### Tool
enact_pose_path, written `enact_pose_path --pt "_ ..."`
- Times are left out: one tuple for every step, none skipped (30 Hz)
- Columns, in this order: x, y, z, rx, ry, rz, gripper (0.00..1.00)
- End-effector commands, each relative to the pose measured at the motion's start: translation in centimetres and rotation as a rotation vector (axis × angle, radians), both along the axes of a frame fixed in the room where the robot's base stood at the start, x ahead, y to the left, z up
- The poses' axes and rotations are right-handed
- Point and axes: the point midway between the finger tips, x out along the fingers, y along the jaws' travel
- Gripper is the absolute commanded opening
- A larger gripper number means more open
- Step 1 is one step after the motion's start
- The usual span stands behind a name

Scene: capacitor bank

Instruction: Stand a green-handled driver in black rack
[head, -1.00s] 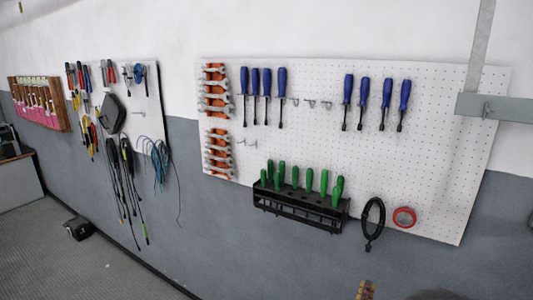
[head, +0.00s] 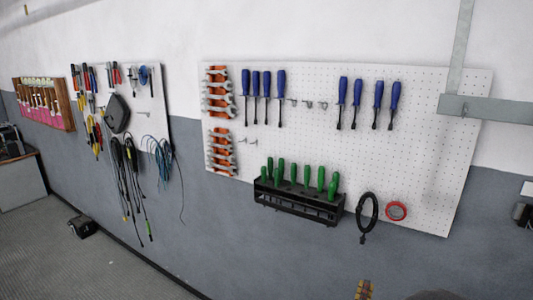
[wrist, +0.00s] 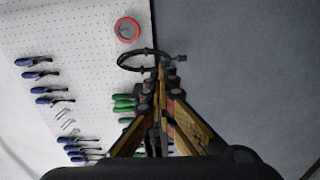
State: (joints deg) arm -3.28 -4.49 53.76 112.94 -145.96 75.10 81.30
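The black rack (head: 300,207) hangs low on the white pegboard in the head view. Several green-handled drivers (head: 281,171) stand in it, handles up, with the rightmost handle lower and nearer the front. In the wrist view the green handles (wrist: 124,102) show left of my gripper, and the fingers partly hide the rack area. My gripper (wrist: 160,88) has yellow-brown fingers that converge close together at dark tips. I cannot tell whether they touch or pinch something thin. No green handle is seen between them.
A black cable loop (head: 367,212) and a red tape roll (head: 396,211) hang right of the rack. Blue-handled drivers (head: 358,92) and wrenches on orange holders (head: 219,93) hang above and left. A metal bracket (head: 485,108) juts at upper right. The grey wall below the rack is clear.

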Motion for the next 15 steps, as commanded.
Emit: enact_pose_path --pt "0.0 0.2 -0.4 0.0 0.001 0.004 0.0" --pt "0.1 0.3 -0.5 0.0 0.0 0.006 0.0" --pt "0.1 0.4 -0.8 0.0 0.0 0.01 0.0" --pt "0.2 0.6 -1.1 0.0 0.0 0.013 0.0" --pt "0.2 0.7 -1.3 0.0 0.0 0.016 0.0" --pt "0.3 0.9 -1.6 0.0 0.0 0.02 0.0" --pt "0.3 1.0 -1.8 0.0 0.0 0.023 0.0" --pt "0.4 1.2 -2.1 0.0 0.0 0.027 0.0" --pt "0.4 1.5 -2.6 0.001 -0.001 0.033 0.0" --pt "0.5 1.7 -2.9 0.0 -0.001 0.037 0.0" --pt "0.5 1.9 -3.2 0.0 -0.001 0.041 0.0" --pt "0.6 2.1 -3.6 0.0 -0.001 0.046 0.0" --pt "0.6 2.4 -4.1 -0.001 -0.001 0.051 0.0" --pt "0.7 2.7 -4.5 -0.001 -0.001 0.057 0.0" --pt "0.8 3.0 -5.1 -0.001 -0.001 0.065 0.0"
